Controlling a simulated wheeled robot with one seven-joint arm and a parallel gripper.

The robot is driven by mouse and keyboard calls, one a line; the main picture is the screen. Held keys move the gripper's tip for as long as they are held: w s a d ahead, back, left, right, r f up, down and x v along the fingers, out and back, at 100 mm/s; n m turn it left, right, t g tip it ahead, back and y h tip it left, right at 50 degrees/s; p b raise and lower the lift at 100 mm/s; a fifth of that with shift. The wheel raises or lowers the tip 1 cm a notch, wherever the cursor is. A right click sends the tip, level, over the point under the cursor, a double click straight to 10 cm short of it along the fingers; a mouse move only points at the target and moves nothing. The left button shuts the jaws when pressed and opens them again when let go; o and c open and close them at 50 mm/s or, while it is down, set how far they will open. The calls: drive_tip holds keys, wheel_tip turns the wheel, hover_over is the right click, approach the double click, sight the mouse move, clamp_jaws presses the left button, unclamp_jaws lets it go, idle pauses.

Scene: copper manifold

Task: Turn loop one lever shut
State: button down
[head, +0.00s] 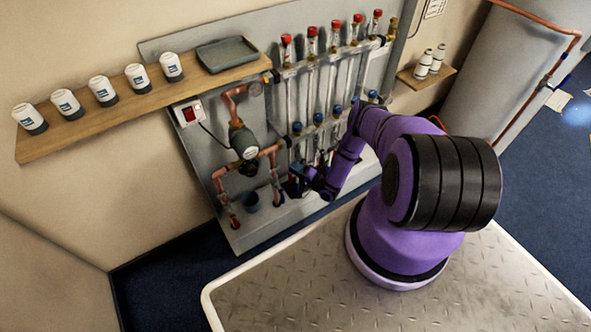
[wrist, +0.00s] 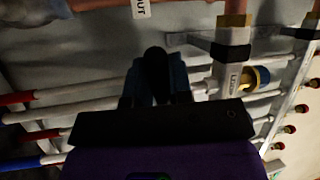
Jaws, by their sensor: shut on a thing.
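The copper manifold's panel (head: 200,150) stands against the wall with several upright tubes that have red caps (head: 286,39) and blue fittings (head: 297,127). My gripper (head: 297,182) is low at the left end of the tube row, beside the copper pipes. In the wrist view my gripper (wrist: 156,80) is shut on a dark, rounded thing (wrist: 155,62), which appears to be the loop one lever. The fingers hide most of it, so its angle cannot be told.
A round pump (head: 244,142) and copper pipes (head: 270,150) are left of my gripper. A shelf (head: 120,110) with several white jars and a grey tray (head: 227,54) is above. A white tank (head: 500,70) is at right.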

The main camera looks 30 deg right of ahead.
drive_tip(key=shift+r+m+t, duration=0.3)
drive_tip(key=shift+m+t, duration=0.1)
drive_tip(key=shift+m, duration=0.5)
drive_tip(key=shift+w+r, duration=0.15)
drive_tip(key=c, duration=1)
unclamp_jaws()
drive_tip(key=shift+c, duration=0.2)
drive_tip(key=shift+s, duration=0.25)
